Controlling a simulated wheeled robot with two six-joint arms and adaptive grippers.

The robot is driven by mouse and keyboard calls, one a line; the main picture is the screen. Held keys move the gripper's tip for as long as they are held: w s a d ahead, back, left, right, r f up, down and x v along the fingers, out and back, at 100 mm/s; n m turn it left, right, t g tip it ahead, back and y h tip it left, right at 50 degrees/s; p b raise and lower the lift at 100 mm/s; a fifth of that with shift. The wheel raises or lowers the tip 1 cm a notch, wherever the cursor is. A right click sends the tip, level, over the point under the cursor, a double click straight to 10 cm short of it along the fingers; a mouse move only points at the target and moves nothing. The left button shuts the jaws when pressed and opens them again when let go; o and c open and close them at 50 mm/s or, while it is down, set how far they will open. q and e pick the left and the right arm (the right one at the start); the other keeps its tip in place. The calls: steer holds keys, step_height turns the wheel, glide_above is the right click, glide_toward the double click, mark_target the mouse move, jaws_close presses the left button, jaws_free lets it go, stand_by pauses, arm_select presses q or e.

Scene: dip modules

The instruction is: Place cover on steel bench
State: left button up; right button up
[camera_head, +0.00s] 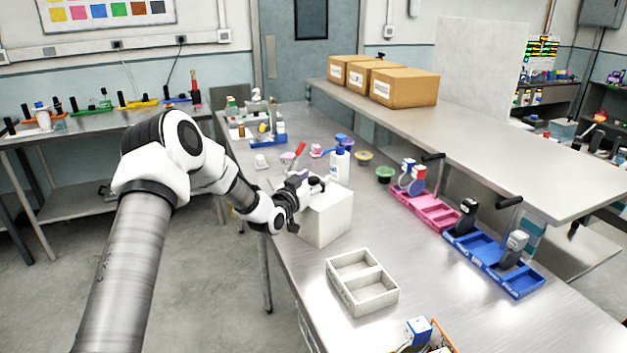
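A plain white box-shaped piece (328,217), which looks like the cover, is at the near left part of the steel bench (440,290). I cannot tell whether it rests on the bench or is held just above it. My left gripper (308,187) is at its upper left edge, with its fingers over the top. The fingers are small and partly hidden, so I cannot tell whether they grip it. A white open tray (363,284) with two compartments lies on the bench in front of the white piece. My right gripper is not in view.
A white bottle (340,166) stands just behind the white piece, with small coloured cups nearby. Pink (425,210) and blue (495,265) trays line the right side, below a raised shelf (480,135) with cardboard boxes. Bench around the white tray is mostly clear.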

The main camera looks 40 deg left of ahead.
arm_select(q)
steer(key=shift+r, duration=0.15)
steer(key=shift+s, duration=0.2)
steer(key=s+d, duration=0.1)
steer(key=s, duration=1)
steer(key=shift+s+d, duration=0.25)
steer(key=shift+s, duration=0.05)
